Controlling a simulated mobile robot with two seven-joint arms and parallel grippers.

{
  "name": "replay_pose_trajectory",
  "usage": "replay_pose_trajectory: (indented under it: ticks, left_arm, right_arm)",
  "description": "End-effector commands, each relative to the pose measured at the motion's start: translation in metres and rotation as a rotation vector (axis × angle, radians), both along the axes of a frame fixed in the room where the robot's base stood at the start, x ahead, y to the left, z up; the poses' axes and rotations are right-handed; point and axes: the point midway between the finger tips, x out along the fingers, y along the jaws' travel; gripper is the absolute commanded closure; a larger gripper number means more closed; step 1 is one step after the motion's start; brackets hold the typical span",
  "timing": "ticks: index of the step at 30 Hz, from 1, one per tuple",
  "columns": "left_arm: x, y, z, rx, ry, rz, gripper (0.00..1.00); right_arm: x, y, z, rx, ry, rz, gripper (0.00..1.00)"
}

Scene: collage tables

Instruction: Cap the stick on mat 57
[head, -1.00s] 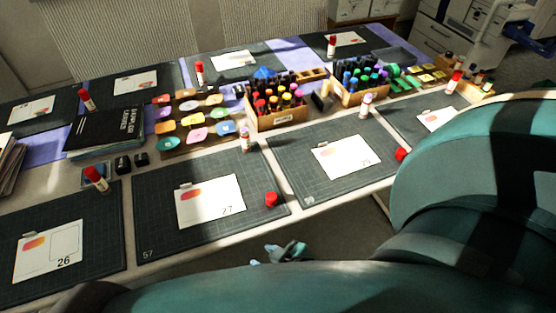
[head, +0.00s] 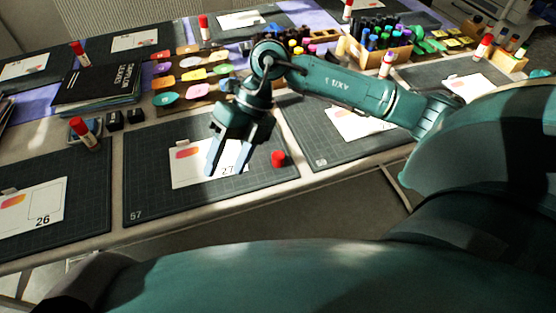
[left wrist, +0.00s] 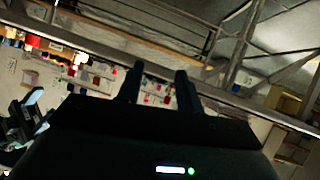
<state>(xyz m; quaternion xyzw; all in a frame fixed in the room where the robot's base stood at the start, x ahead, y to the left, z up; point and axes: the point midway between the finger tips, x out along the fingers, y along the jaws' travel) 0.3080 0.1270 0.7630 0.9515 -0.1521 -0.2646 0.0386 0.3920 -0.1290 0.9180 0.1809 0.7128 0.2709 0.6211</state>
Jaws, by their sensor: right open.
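Mat 57 (head: 150,205) is a dark green cutting mat with a white card marked 27 (head: 185,173) on it. A red cap (head: 278,158) stands on the mat, right of the card. The stick of this mat does not show now; my right arm and gripper cover the mat's back edge. My right gripper (head: 228,166) is open and empty, pointing down over the card, left of the cap. My left gripper (left wrist: 160,70) shows in the left wrist view, with its fingers apart and nothing between them.
A capped glue stick (head: 84,133) stands left of mat 57, near black blocks (head: 124,118). Coloured tags (head: 193,75) lie behind the mat. Mat 26 (head: 85,220) is to the left, another mat (head: 330,153) to the right. The mat's front left is clear.

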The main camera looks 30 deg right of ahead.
Motion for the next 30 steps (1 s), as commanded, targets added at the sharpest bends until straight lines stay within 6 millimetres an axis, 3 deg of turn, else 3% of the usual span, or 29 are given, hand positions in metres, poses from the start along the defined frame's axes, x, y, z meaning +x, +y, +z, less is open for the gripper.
replay_pose_trajectory:
  ticks: [1, 3, 6, 9, 21, 30]
  left_arm:
    - [0.001, -0.001, -0.007, 0.004, -0.008, -0.006, 0.64]
    - [0.002, -0.001, -0.007, 0.008, -0.017, -0.011, 0.64]
    - [0.002, -0.002, -0.006, 0.013, -0.026, -0.017, 0.64]
    - [0.003, -0.003, -0.003, 0.013, -0.035, -0.021, 0.64]
    - [0.003, -0.003, -0.003, 0.014, -0.033, -0.023, 0.64]
    - [0.002, -0.003, -0.004, 0.016, -0.029, -0.023, 0.64]
  right_arm:
    - [0.014, -0.035, -0.006, -0.169, -0.044, -0.019, 0.46]
    - [0.027, -0.075, -0.005, -0.358, -0.078, -0.06, 0.46]
    - [0.038, -0.116, 0.003, -0.543, -0.106, -0.123, 0.46]
    - [0.042, -0.136, 0.01, -0.635, -0.117, -0.161, 0.46]
    - [0.042, -0.141, 0.009, -0.657, -0.117, -0.169, 0.46]
    - [0.041, -0.141, -0.042, -0.656, -0.114, -0.167, 0.46]
